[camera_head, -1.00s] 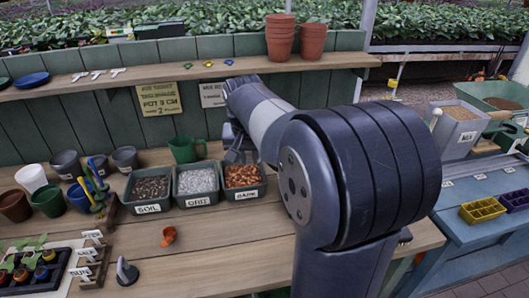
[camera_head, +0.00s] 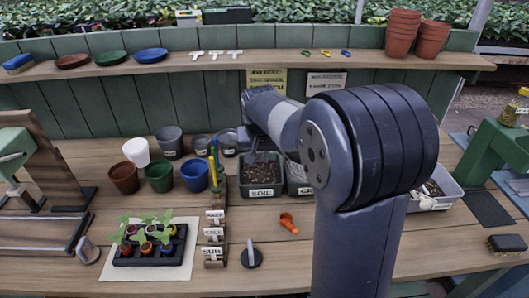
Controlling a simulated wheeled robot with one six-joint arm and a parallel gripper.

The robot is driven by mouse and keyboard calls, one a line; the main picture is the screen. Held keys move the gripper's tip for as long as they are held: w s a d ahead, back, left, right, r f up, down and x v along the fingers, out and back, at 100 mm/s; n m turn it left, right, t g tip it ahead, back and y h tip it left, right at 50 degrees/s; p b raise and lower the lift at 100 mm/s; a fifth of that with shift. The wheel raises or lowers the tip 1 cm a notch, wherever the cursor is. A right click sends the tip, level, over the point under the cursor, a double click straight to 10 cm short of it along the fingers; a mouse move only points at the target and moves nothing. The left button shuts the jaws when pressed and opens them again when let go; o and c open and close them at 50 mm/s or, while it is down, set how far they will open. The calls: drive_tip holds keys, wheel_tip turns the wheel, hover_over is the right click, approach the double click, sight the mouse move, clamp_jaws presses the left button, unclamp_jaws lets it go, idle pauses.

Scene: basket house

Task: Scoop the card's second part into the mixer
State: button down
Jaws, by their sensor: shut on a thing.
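My gripper (camera_head: 262,153) is at the back edge of the soil bin (camera_head: 262,192), over its dark contents. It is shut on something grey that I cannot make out. The grit bin (camera_head: 298,190) stands right beside it, mostly covered by my arm. The bark bin is hidden behind my arm. An orange scoop (camera_head: 288,223) lies on the bench in front of the bins. A yellow card (camera_head: 266,80) and a pale card (camera_head: 326,84) hang on the back boards; their text is too small to read.
A seedling tray (camera_head: 150,246), a label rack (camera_head: 213,240) and a dark cone-shaped tool (camera_head: 251,256) are in front. Green stands (camera_head: 500,150) flank the bench right and left.

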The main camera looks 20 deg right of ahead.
drive_tip(key=g+b, duration=0.1)
drive_tip(key=b, duration=0.3)
approach(261, 187)
drive_tip(key=w+x, duration=0.1)
drive_tip(key=x, duration=0.5)
drive_tip(key=shift+s+d+f, duration=0.1)
drive_tip(key=shift+f, duration=0.05)
drive_tip(key=shift+s+f+b, duration=0.25)
drive_tip(key=shift+f+b, duration=0.1)
drive_tip(key=shift+f, duration=0.1)
drive_tip(key=shift+t, duration=0.5)
drive_tip(key=shift+r+p, duration=2.9)
drive_tip(key=shift+r, duration=2.95)
